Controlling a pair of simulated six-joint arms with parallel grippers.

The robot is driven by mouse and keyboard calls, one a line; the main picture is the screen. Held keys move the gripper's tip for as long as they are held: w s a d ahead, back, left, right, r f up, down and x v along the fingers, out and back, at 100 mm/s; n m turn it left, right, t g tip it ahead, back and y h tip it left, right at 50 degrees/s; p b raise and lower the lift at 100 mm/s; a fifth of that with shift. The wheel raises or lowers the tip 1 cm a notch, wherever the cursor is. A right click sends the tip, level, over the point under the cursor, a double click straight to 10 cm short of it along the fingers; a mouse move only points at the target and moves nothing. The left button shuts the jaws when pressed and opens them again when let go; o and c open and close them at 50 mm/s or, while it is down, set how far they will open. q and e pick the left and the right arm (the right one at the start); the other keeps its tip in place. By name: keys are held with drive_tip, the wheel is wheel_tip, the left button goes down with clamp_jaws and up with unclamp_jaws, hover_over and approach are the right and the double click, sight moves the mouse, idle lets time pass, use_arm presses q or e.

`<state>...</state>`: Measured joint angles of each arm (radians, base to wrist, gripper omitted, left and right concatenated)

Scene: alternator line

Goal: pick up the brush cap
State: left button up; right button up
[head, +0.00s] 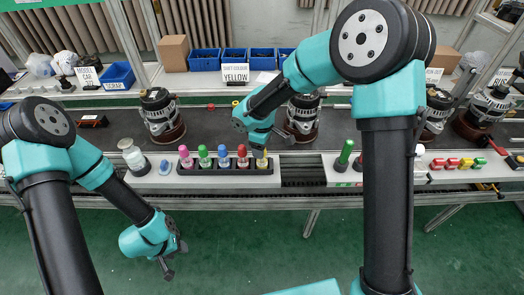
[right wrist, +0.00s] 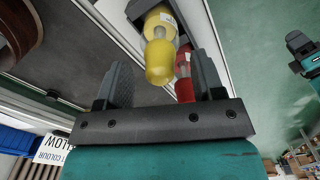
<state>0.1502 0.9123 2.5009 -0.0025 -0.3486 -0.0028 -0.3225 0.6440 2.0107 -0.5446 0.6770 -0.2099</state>
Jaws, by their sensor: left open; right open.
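A row of paint bottles with coloured tops stands in a dark rack (head: 225,169) at the bench's front edge. The yellow bottle (head: 262,162) at its right end is partly hidden under my right gripper. In the right wrist view, its rounded yellow brush cap (right wrist: 159,72) lies between the two spread fingers of my right gripper (right wrist: 160,78), with gaps visible on both sides. The red bottle (right wrist: 184,75) is just beyond it and also shows in the head view (head: 242,157). My left gripper (head: 175,260) is open and empty, low in front of the bench.
Alternators (head: 159,115) stand on the dark conveyor behind the rack. A green marker-like piece (head: 345,153) stands on the white ledge to the right. The floor in front is clear.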

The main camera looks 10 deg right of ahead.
drive_tip(key=shift+f, duration=0.15)
idle(0.3)
drive_tip(key=c, duration=1)
wheel_tip(320, 180, up, 10)
drive_tip(key=shift+r, duration=0.1)
idle(0.4)
drive_tip(key=o, duration=0.4)
drive_tip(key=c, duration=0.3)
